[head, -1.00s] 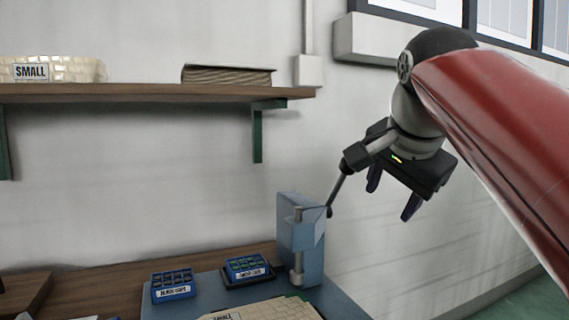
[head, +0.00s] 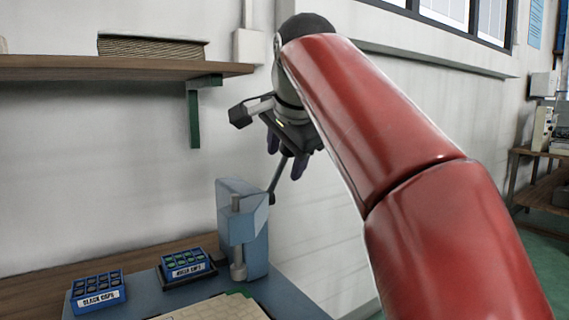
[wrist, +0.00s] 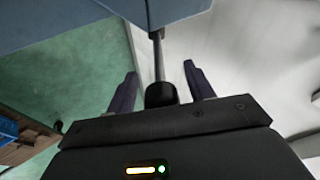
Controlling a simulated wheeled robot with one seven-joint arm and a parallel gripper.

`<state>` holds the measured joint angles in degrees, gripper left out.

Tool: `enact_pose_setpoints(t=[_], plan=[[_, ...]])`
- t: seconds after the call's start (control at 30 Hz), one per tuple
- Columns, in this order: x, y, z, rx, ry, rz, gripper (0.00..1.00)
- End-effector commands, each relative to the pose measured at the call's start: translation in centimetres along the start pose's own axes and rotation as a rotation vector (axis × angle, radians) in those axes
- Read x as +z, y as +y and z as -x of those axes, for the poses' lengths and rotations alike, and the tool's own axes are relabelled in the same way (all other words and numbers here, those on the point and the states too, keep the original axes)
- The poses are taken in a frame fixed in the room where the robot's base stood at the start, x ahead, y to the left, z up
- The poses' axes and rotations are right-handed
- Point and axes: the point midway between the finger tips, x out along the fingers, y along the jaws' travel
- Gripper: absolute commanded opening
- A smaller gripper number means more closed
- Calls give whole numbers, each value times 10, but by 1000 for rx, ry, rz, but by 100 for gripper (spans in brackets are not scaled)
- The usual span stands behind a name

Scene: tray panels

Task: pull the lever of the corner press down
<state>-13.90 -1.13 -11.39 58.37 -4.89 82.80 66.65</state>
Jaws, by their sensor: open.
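The corner press (head: 243,235) is a blue upright block with a grey vertical ram, at the corner of the bench in the head view. Its lever (head: 279,175) is a thin dark rod slanting up and right from the press's side. My gripper (head: 285,158) is open, fingers pointing down at the lever's upper end. In the wrist view the lever's black knob (wrist: 160,94) lies between my two spread fingers, near the palm, with a gap to each. The rod (wrist: 158,55) runs from it to the blue press body (wrist: 175,12). The knob is mostly hidden in the head view.
Two blue boxes of caps (head: 97,292) (head: 188,264) stand left of the press on a blue mat. A woven tray (head: 225,308) lies in front. A wooden shelf (head: 110,68) is on the wall at upper left. My red arm covers the right middle.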

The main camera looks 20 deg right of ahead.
Motion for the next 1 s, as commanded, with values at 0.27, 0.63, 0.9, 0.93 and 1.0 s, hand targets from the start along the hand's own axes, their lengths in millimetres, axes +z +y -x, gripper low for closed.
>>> enact_pose_setpoints(t=[0.27,0.63,0.9,0.93,1.0], plan=[[0,0,-11,0,0,0,53],[0,0,-10,0,0,1,21],[0,0,-10,0,0,1,0],[0,0,-10,-1,0,0,0],[-1,1,-11,-4,1,-1,0]])
